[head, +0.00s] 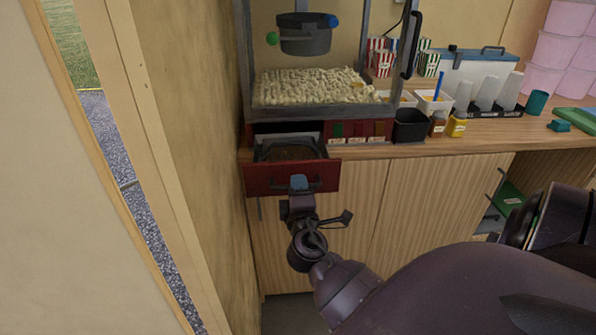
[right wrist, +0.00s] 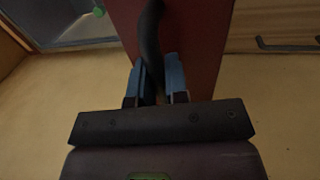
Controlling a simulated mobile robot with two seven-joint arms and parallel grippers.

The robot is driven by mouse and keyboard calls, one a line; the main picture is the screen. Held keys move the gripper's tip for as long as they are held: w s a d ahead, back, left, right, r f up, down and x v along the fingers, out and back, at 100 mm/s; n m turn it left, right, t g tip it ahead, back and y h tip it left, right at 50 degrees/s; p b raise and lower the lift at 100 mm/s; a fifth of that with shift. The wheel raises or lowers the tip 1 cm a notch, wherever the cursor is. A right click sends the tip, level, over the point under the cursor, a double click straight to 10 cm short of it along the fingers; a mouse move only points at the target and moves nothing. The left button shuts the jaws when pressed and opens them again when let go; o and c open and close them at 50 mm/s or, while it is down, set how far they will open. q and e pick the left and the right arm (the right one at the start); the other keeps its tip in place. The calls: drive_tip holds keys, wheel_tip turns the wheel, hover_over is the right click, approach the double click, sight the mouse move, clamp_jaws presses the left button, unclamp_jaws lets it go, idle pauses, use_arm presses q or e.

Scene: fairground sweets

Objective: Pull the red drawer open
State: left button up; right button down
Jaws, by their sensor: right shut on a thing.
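The red drawer (head: 262,180) is under the popcorn machine at the left end of the counter. It stands pulled out, and its dark inside shows behind the red front. My right gripper (head: 299,184) is at the middle of the drawer front, shut on the dark handle. In the right wrist view the blue fingertips of my right gripper (right wrist: 158,82) are on either side of the curved dark handle (right wrist: 151,38), with the red drawer front (right wrist: 205,40) behind it. My left gripper is not in view.
The popcorn machine (head: 310,110) stands above the drawer. A black container (head: 409,126), sauce bottles and cups stand on the wooden counter (head: 480,133). Wooden cabinet doors (head: 420,205) lie below. A wall (head: 195,130) is close on the left.

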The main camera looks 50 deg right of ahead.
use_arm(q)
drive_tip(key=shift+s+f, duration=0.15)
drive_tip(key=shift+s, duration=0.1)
use_arm(e)
drive_tip(key=c, duration=1.1)
unclamp_jaws()
drive_tip(key=shift+c, duration=0.2)
drive_tip(key=shift+s+a+f, duration=0.1)
drive_tip(key=shift+s+a, duration=0.05)
drive_tip(key=shift+s, duration=0.05)
use_arm(q)
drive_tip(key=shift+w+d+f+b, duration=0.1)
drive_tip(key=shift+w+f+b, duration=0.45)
drive_tip(key=shift+b, duration=0.65)
use_arm(e)
drive_tip(key=v, duration=1)
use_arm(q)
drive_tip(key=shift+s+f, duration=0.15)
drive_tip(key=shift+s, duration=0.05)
use_arm(e)
drive_tip(key=shift+s+a, duration=0.1)
